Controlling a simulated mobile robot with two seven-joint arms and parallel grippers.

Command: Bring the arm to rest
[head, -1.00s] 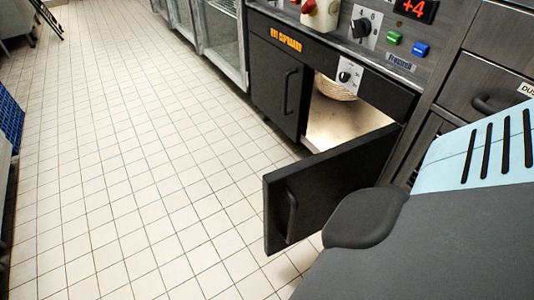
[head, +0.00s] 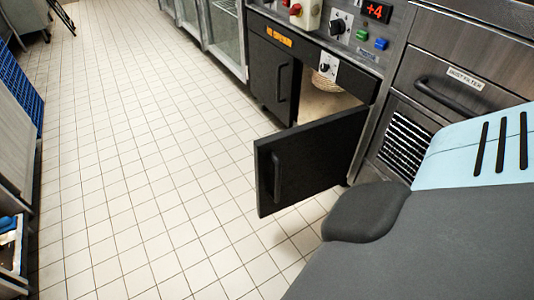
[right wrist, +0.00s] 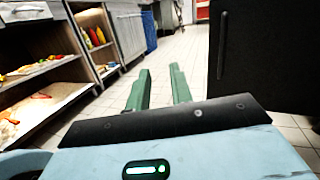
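My right gripper (right wrist: 160,90) shows in the right wrist view. Its two green fingers stand apart with nothing between them, over the tiled floor. The open dark cupboard door (right wrist: 262,55) is to the right of the fingers and apart from them. In the head view neither gripper is in sight; a grey and light blue part of my own body fills the lower right. My left gripper is in no view.
The hot cupboard (head: 270,75) holds a pale round item (head: 328,68) inside. A drawer labelled dust filter (head: 455,75) is to its right. Shelves with food (right wrist: 45,85) stand left in the right wrist view. The tiled floor (head: 140,150) is widely clear.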

